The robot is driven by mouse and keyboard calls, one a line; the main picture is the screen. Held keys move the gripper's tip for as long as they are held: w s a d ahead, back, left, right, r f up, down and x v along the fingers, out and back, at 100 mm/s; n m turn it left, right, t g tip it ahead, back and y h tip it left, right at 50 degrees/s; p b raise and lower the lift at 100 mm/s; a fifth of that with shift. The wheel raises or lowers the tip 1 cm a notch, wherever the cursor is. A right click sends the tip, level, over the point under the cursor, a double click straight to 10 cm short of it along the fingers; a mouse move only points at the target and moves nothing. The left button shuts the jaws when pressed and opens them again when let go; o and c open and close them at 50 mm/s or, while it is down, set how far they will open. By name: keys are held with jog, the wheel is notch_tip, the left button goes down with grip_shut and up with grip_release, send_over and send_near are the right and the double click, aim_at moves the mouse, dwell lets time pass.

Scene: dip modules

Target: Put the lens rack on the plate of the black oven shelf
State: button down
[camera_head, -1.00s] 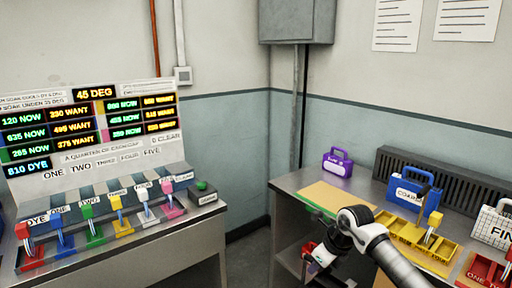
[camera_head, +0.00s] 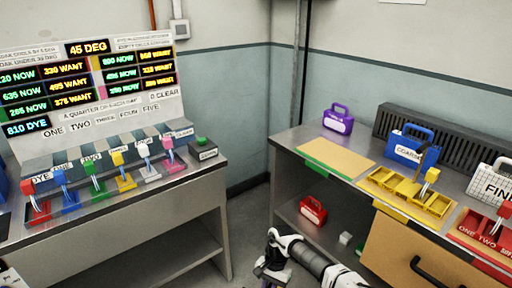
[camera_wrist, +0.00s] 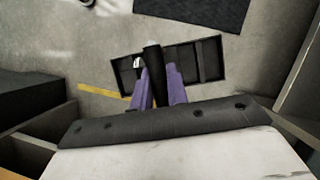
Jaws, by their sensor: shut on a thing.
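The lens rack, a black tray with compartments and an upright dark handle (camera_wrist: 153,62), shows in the wrist view below my wrist. My gripper (camera_wrist: 156,82) has two purple fingers closed on either side of that handle, so the rack hangs from it. In the head view my gripper (camera_head: 272,268) is low at the bottom edge, in front of the benches, and the rack cannot be made out there. I cannot identify the black oven shelf or its plate in either view.
A steel bench at right bears a purple case (camera_head: 338,119), a blue case (camera_head: 408,145) and a yellow tray (camera_head: 395,186). A red case (camera_head: 313,211) is on its lower shelf. A lever console (camera_head: 100,125) stands at left. Grey floor (camera_head: 250,212) is free between.

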jog(key=s+a+f+n+h, duration=0.2)
jog(key=s+a+f+n, duration=0.1)
jog(key=s+f+n, duration=0.1)
notch_tip(320, 180, down, 3)
jog(key=shift+s+a+r+n, duration=0.2)
jog(key=shift+a+n, duration=0.2)
jog(key=shift+n, duration=0.4)
jog(key=shift+s+g, duration=0.1)
jog(key=shift+g, duration=0.2)
